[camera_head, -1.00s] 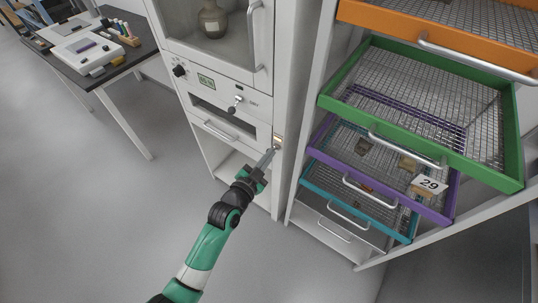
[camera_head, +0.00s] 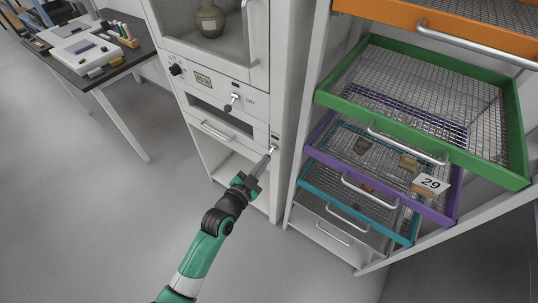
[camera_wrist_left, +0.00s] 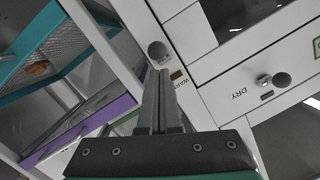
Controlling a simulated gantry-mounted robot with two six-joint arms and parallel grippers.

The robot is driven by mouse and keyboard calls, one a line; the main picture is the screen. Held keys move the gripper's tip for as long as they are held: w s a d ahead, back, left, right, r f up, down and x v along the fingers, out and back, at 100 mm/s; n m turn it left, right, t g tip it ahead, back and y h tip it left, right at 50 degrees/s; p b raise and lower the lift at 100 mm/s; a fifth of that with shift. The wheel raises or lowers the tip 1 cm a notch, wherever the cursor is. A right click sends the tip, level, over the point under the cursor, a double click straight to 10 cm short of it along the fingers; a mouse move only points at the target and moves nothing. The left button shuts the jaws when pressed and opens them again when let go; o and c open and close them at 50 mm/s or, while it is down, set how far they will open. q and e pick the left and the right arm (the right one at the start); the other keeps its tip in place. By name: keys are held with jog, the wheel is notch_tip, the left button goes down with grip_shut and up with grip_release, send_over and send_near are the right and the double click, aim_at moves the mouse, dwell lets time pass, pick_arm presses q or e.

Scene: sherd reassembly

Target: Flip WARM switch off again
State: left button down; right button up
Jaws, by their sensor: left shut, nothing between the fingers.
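The WARM switch (camera_wrist_left: 158,52) is a small metal toggle with a round tip on the white cabinet front. In the head view it shows as a small bright spot (camera_head: 274,148) at the right of the lower drawer panel. The small window (camera_wrist_left: 176,75) beside it is dark. The WARM label is partly hidden behind my left gripper (camera_wrist_left: 158,72). That gripper's fingers are shut and empty, with their tips close to the toggle; I cannot tell if they touch it. In the head view the left gripper (camera_head: 270,157) reaches up from below. My right gripper is not in view.
A second toggle marked DRY (camera_wrist_left: 279,80) is on the panel above, also in the head view (camera_head: 233,99). The warming drawer handle (camera_head: 219,131) is left of the gripper. Pulled-out mesh trays, including a green one (camera_head: 347,106), stand close on the right.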

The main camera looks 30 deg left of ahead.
pick_arm(q)
jog(key=s+d+r+p, duration=0.2)
jog(key=s+r+p, duration=0.1)
jog(key=p, duration=0.2)
jog(key=s+f+b, duration=0.3)
jog(key=s+f, duration=0.4)
jog(key=s, duration=0.1)
jog(key=shift+a+f, duration=0.1)
